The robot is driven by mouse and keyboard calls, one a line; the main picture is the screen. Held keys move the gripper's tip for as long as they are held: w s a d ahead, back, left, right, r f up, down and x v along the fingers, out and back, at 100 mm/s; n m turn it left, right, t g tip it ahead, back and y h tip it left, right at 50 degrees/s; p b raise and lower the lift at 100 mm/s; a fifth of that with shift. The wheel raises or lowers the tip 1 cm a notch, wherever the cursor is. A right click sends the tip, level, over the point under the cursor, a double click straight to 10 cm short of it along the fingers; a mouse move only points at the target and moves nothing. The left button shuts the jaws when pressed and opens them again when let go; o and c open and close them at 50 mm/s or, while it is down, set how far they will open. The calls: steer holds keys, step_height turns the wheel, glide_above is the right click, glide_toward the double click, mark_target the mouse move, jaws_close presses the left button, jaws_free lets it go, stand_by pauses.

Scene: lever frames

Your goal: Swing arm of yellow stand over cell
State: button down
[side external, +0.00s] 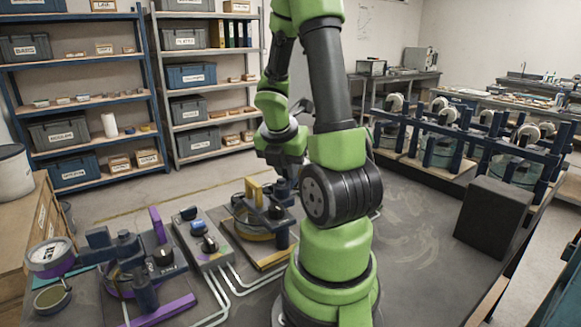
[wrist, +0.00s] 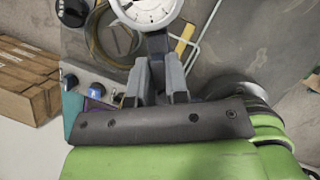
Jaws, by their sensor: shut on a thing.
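The yellow stand (side external: 254,194) is at the middle of the bench in the side view, with a yellow upright and dark blue parts. Its yellow also shows in the wrist view (wrist: 184,38). The round cell (wrist: 103,48) is a ring-walled vessel, partly covered by the dial. The stand's arm (wrist: 157,44) is a dark bar ending in a white round dial (wrist: 148,10), whose top is cut off. The dial overlaps the cell's right side in the wrist view. My gripper (wrist: 158,80) is shut on this arm; in the side view it is largely hidden behind my own links.
A purple stand (side external: 158,226) with its own dial (side external: 50,256) stands at the left. A grey control box (side external: 201,238) with knobs sits between the stands, with pale tubes on the bench. A black block (side external: 494,222) is at the right. Open bench (side external: 420,205) lies right of my base.

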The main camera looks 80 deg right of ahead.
steer(key=n, duration=0.2)
steer(key=w+n+t, duration=0.1)
steer(key=shift+n, duration=0.4)
steer(key=shift+w+n+t, duration=0.2)
steer(key=shift+n+t, duration=0.2)
steer(key=shift+n, duration=0.3)
steer(key=shift+w+n+t, duration=0.2)
steer(key=shift+n+t, duration=0.2)
steer(key=shift+n, duration=0.3)
steer(key=shift+a+n, duration=0.1)
steer(key=shift+n, duration=0.2)
steer(key=c, duration=1.1)
jaws_free()
steer(key=shift+m, duration=0.4)
